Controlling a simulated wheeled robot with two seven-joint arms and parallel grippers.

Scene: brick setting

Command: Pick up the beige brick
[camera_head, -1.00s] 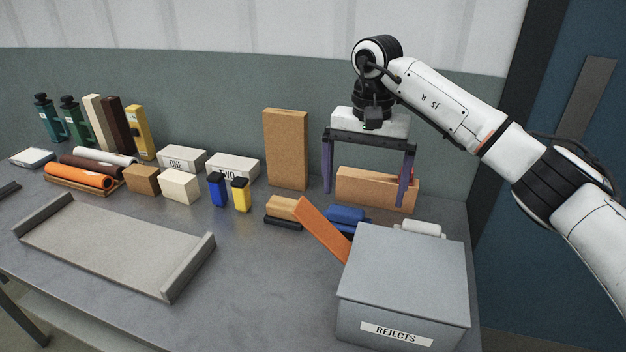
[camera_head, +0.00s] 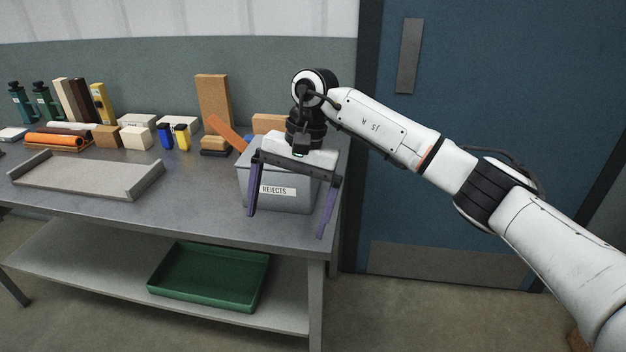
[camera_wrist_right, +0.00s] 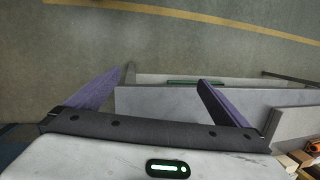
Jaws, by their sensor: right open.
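A pale beige upright brick (camera_head: 66,100) stands in a row at the back left of the table, beside dark brown and yellow ones. A cream block (camera_head: 136,138) lies nearer the middle; which of the two is the beige brick I cannot tell for sure. My right gripper (camera_head: 286,226) is open, pointing down with its purple fingers apart, in front of the grey REJECTS box, far to the right of both. In the wrist view its fingers (camera_wrist_right: 160,85) are spread with nothing between them gripped. My left gripper is out of view.
The grey REJECTS box (camera_head: 245,188) stands at the table's right end, partly hidden by my gripper. A tall tan brick (camera_head: 212,100) stands behind. A shallow grey tray (camera_head: 85,176) lies at the front left. A green tray (camera_head: 190,289) is on the lower shelf.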

